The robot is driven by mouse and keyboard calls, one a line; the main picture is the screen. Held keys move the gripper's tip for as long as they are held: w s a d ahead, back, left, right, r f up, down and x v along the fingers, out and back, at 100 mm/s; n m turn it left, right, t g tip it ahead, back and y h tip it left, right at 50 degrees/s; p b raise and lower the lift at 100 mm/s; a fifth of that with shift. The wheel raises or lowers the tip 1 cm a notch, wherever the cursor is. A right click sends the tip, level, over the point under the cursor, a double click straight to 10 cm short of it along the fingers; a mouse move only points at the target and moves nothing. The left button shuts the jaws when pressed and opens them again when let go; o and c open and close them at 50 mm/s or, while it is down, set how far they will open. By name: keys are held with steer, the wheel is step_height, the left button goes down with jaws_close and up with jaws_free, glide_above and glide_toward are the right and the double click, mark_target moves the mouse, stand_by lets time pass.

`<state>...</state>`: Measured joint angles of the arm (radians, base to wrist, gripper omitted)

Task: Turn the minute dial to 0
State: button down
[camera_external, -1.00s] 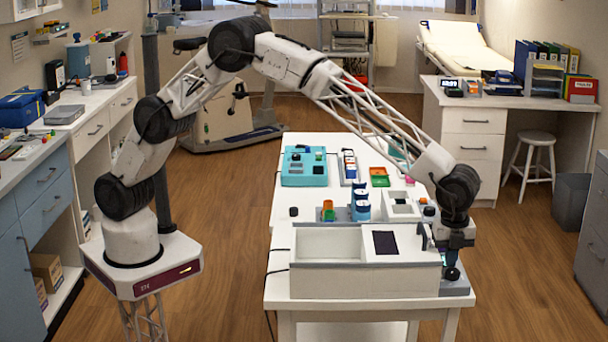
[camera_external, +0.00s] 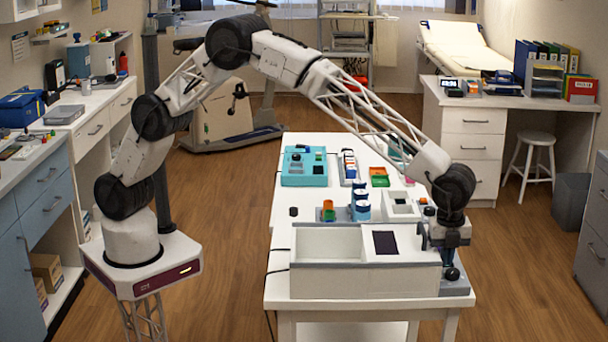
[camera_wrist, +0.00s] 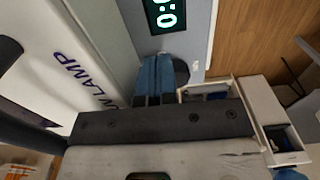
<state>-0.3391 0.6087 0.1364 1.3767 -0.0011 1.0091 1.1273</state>
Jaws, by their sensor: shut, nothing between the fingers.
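The lamp unit is a white box (camera_external: 340,280) at the front of the white table, with a grey panel (camera_external: 459,290) on its right end. A black round dial (camera_external: 452,274) sits on that panel. In the wrist view the dark dial (camera_wrist: 181,72) is partly hidden behind my fingers. A display (camera_wrist: 166,14) with green digits, cut off at the top edge, shows "0:" and part of another digit. My gripper (camera_wrist: 160,62) is shut, its blue fingers together beside or over the dial; I cannot tell if they touch it. In the external view my gripper (camera_external: 449,258) points down just above the dial.
Behind the box stand a small white open tray (camera_external: 402,207), blue-and-white containers (camera_external: 361,205) and a teal device (camera_external: 304,167).

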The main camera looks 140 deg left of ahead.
steer(key=shift+s+a+f, duration=0.1)
steer(key=shift+s+f, duration=0.15)
steer(key=shift+f, duration=0.3)
steer(key=shift+s+a+f, duration=0.1)
steer(key=shift+s+f, duration=0.1)
steer(key=shift+f, duration=0.35)
steer(key=shift+r, duration=0.7)
steer(key=shift+w+d+r, duration=0.1)
steer(key=shift+w+r, duration=0.05)
steer(key=shift+r, duration=1.3)
steer(key=shift+w+r, duration=0.15)
steer(key=shift+r, duration=1.25)
steer(key=shift+r, duration=0.1)
